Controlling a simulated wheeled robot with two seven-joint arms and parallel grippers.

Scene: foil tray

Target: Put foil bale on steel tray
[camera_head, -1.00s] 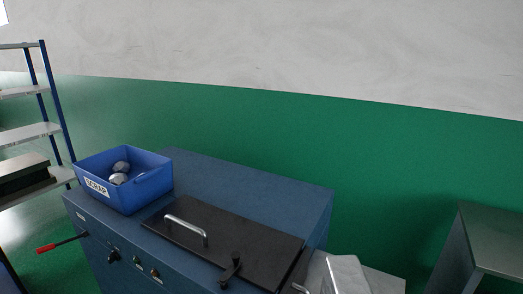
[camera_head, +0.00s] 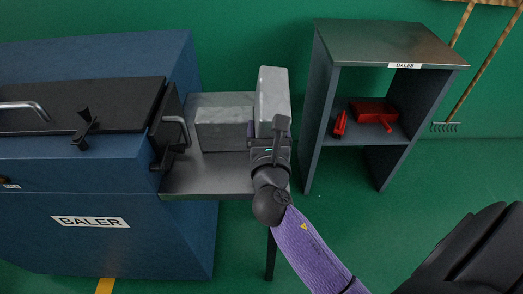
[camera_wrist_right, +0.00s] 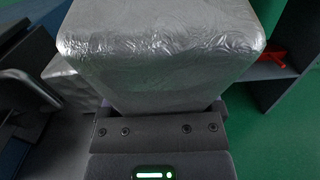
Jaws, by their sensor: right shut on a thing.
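A silver foil bale (camera_head: 272,95) stands upright in my right gripper (camera_head: 271,138), which is shut on it. In the right wrist view, the bale (camera_wrist_right: 160,45) fills the upper middle, above the gripper body. A second foil block (camera_head: 225,130) sits on the grey steel shelf (camera_head: 205,182) beside the baler, just left of the held bale; part of it also shows in the right wrist view (camera_wrist_right: 72,85). The gripper hides the held bale's lower end, so I cannot tell whether it touches the shelf. My left gripper is out of view.
The blue baler (camera_head: 120,235) with its open black door (camera_head: 172,130) is at the left. At the right is a grey stand (camera_head: 390,45) with a bare steel top and red items (camera_head: 372,112) on its shelf. A gap of green floor separates shelf and stand.

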